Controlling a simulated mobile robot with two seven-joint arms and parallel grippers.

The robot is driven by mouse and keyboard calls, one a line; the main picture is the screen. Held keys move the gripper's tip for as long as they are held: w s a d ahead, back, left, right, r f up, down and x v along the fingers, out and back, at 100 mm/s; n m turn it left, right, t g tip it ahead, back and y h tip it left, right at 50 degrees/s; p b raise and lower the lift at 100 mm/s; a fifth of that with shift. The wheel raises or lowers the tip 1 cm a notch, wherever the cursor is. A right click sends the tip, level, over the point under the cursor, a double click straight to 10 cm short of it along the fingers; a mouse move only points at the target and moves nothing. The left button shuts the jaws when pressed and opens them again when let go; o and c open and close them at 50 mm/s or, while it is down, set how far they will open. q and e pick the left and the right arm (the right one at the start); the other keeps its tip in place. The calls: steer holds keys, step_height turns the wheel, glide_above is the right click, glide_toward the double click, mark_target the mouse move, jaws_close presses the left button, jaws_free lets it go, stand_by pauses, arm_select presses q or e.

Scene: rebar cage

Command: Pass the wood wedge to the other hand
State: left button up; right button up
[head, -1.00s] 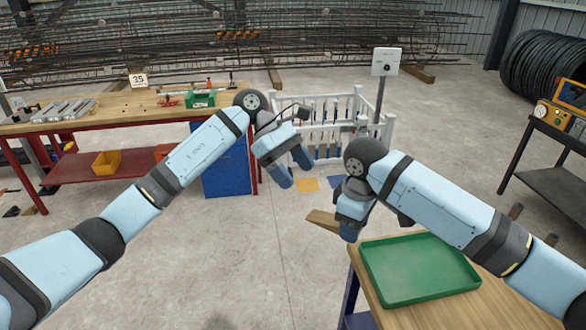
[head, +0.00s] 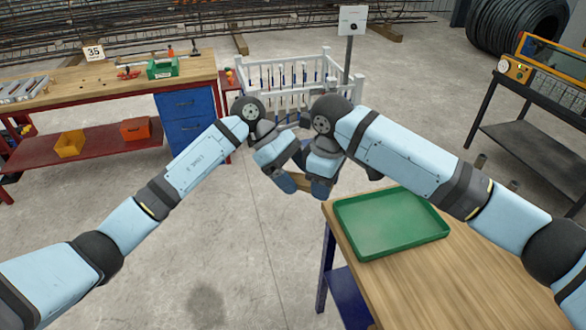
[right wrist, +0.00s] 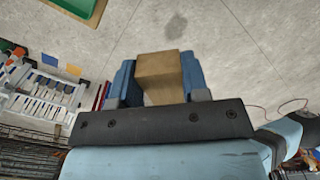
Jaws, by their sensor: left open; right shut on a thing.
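The wood wedge (head: 302,182) is a tan block; in the head view only a small part shows between and behind my grippers. In the right wrist view the wedge (right wrist: 160,77) sits between two blue fingers. My right gripper (head: 322,188) is shut on it, also seen in the right wrist view (right wrist: 158,82). My left gripper (head: 285,182) is open, close beside the wedge on its left. Whether the left fingers touch or surround the wedge is hidden.
A green tray (head: 392,222) lies on a wooden table (head: 470,262) at the lower right. A workbench (head: 105,86) stands at the back left. A white rack (head: 290,75) is behind the grippers. A dark cart (head: 520,125) is at right. Open floor lies below the grippers.

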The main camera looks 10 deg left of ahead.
arm_select(q)
steer(key=shift+c, duration=0.2)
steer(key=c, duration=1)
steer(key=shift+o, duration=0.2)
arm_select(e)
steer(key=o, duration=1)
